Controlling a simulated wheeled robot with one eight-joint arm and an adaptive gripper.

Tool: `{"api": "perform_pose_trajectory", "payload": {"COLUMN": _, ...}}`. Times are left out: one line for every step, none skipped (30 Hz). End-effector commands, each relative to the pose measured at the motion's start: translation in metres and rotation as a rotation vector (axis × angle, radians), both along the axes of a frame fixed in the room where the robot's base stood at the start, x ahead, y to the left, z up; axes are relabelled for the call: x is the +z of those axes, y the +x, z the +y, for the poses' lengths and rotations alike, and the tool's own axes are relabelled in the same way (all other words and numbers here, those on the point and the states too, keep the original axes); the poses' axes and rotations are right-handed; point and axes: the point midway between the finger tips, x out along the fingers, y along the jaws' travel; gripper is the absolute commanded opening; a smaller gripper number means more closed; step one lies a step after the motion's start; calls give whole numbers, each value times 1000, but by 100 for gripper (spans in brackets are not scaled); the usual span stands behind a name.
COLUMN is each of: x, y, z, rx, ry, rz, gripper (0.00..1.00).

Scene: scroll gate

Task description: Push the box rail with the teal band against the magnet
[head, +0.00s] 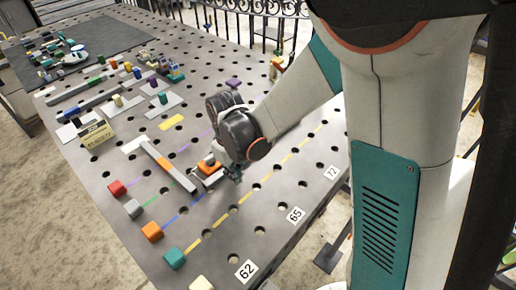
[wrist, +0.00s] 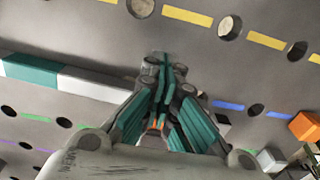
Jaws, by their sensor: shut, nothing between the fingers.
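A white rail with a teal band (wrist: 32,71) lies flat on the perforated table in the wrist view. It runs from the left edge to my gripper (wrist: 164,65), which covers part of it. My gripper is shut and empty, its fingertips close to the table and past the rail's upper side in that view. Whether they touch the rail I cannot tell. In the head view my gripper (head: 235,177) is low over the table, and the teal band is hidden behind my arm. I cannot make out the magnet for certain.
Red (head: 117,188), grey (head: 133,208), orange (head: 152,231) and teal (head: 174,258) blocks stand along the near edge. Several parts crowd the far left. Dashed yellow marks (head: 273,179) cross clear table at right.

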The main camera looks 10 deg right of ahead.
Motion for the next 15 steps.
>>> {"api": "perform_pose_trajectory", "payload": {"x": -2, "y": 0, "z": 0, "rx": 0, "ry": 0, "rz": 0, "gripper": 0}}
{"api": "perform_pose_trajectory", "payload": {"x": -3, "y": 0, "z": 0, "rx": 0, "ry": 0, "rz": 0, "gripper": 0}}
{"api": "perform_pose_trajectory", "payload": {"x": -4, "y": 0, "z": 0, "rx": 0, "ry": 0, "rz": 0, "gripper": 0}}
{"api": "perform_pose_trajectory", "payload": {"x": -4, "y": 0, "z": 0, "rx": 0, "ry": 0, "rz": 0, "gripper": 0}}
{"api": "perform_pose_trajectory", "payload": {"x": -5, "y": 0, "z": 0, "rx": 0, "ry": 0, "rz": 0, "gripper": 0}}
{"api": "perform_pose_trajectory", "payload": {"x": -6, "y": 0, "z": 0, "rx": 0, "ry": 0, "rz": 0, "gripper": 0}}
{"api": "perform_pose_trajectory", "payload": {"x": -7, "y": 0, "z": 0, "rx": 0, "ry": 0, "rz": 0, "gripper": 0}}
{"api": "perform_pose_trajectory", "payload": {"x": -7, "y": 0, "z": 0, "rx": 0, "ry": 0, "rz": 0, "gripper": 0}}
{"api": "perform_pose_trajectory", "payload": {"x": -8, "y": 0, "z": 0, "rx": 0, "ry": 0, "rz": 0, "gripper": 0}}
{"api": "perform_pose_trajectory", "payload": {"x": -9, "y": 0, "z": 0, "rx": 0, "ry": 0, "rz": 0, "gripper": 0}}
{"api": "perform_pose_trajectory", "payload": {"x": -10, "y": 0, "z": 0, "rx": 0, "ry": 0, "rz": 0, "gripper": 0}}
{"api": "perform_pose_trajectory", "payload": {"x": -11, "y": 0, "z": 0, "rx": 0, "ry": 0, "rz": 0, "gripper": 0}}
{"api": "perform_pose_trajectory", "payload": {"x": -11, "y": 0, "z": 0, "rx": 0, "ry": 0, "rz": 0, "gripper": 0}}
{"api": "perform_pose_trajectory", "payload": {"x": -12, "y": 0, "z": 0, "rx": 0, "ry": 0, "rz": 0, "gripper": 0}}
{"api": "perform_pose_trajectory", "payload": {"x": -13, "y": 0, "z": 0, "rx": 0, "ry": 0, "rz": 0, "gripper": 0}}
